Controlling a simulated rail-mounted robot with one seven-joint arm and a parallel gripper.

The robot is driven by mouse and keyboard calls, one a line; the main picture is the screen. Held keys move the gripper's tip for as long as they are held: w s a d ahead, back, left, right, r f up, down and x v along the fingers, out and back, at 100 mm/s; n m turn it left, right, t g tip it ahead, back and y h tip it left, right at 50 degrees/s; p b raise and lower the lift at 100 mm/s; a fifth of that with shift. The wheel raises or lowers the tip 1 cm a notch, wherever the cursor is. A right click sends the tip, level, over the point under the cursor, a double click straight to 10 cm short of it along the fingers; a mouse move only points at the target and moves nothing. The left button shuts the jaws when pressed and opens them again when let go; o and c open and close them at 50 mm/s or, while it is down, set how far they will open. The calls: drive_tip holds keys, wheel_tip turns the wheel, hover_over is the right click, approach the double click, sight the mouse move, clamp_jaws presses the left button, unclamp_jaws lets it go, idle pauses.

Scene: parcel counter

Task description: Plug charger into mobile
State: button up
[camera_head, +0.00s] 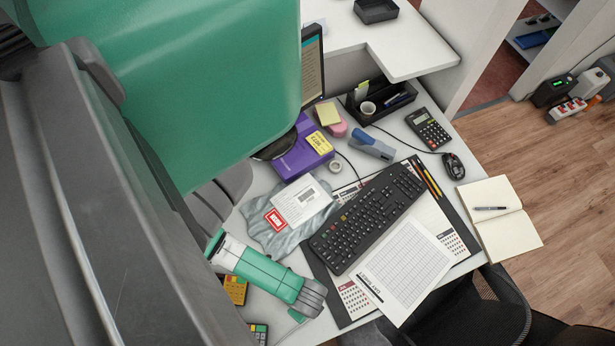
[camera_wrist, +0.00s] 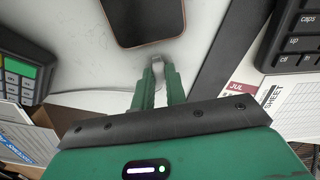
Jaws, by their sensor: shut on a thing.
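The phone (camera_wrist: 145,18) lies on the white counter at the top of the wrist view, dark screen up with a reddish rim. My gripper (camera_wrist: 160,75) is shut on the small grey charger plug (camera_wrist: 157,62), whose end points towards the phone's lower edge. A narrow gap seems to show between plug and phone; height above the counter is hard to tell. A pale cable (camera_wrist: 118,90) shows left of the fingers. In the head view my arm covers this spot, and the phone, plug and fingertips are hidden.
The keyboard (camera_head: 367,218) lies beside the work spot, on a dark desk mat (camera_wrist: 232,50). A keypad device (camera_wrist: 20,68) stands at the left of the wrist view. A padded parcel (camera_head: 262,222), purple box (camera_head: 297,158) and paper sheet (camera_head: 405,265) surround the area.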

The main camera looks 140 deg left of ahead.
drive_tip(key=shift+s+d+p, duration=0.2)
drive_tip(key=shift+s+p, duration=0.15)
drive_tip(key=shift+s, duration=0.35)
idle(0.8)
drive_tip(key=o, duration=0.8)
drive_tip(key=shift+o, duration=0.2)
wheel_tip(320, 180, up, 8)
drive_tip(key=p, duration=0.1)
drive_tip(key=shift+p, duration=0.35)
drive_tip(key=shift+f, duration=0.1)
idle(0.7)
